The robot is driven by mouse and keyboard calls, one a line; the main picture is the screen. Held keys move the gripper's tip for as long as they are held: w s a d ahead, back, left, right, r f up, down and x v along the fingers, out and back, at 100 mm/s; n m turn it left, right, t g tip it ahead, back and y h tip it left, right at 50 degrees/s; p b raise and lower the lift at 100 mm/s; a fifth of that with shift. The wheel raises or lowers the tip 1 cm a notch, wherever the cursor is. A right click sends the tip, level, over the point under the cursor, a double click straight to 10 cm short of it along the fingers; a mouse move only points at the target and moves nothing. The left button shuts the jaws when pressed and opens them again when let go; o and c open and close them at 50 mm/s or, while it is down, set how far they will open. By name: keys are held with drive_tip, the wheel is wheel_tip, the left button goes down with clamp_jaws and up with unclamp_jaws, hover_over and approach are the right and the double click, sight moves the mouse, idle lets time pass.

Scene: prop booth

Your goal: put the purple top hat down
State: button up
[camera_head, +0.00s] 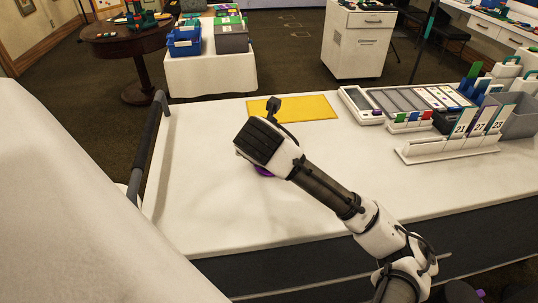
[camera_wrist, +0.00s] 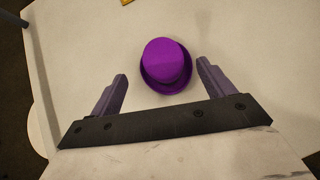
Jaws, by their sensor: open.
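The purple top hat (camera_wrist: 165,64) sits upright on the white table in the wrist view, its brim on the tabletop. In the head view only a sliver of the hat (camera_head: 263,171) shows below my gripper, which hides the rest. My gripper (camera_wrist: 161,82) is open. Its two fingers stand apart on either side of the hat's near edge, with a visible gap on each side. The hat lies between and slightly beyond the fingertips, and no finger appears to touch it.
The white table (camera_head: 215,215) is clear around the hat. A yellow mat (camera_head: 306,107) lies behind it. Grey trays (camera_head: 400,100), numbered cards in a white rack (camera_head: 450,147) and a grey bin (camera_head: 518,115) stand at the right. A dark rail (camera_head: 148,140) runs along the left edge.

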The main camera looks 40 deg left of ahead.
drive_tip(key=shift+p+x, duration=0.7)
drive_tip(key=shift+x, duration=2.25)
drive_tip(key=shift+w+d+r, duration=0.1)
drive_tip(key=shift+w+d, duration=0.05)
drive_tip(key=shift+w, duration=0.05)
drive_tip(key=c, duration=1.1)
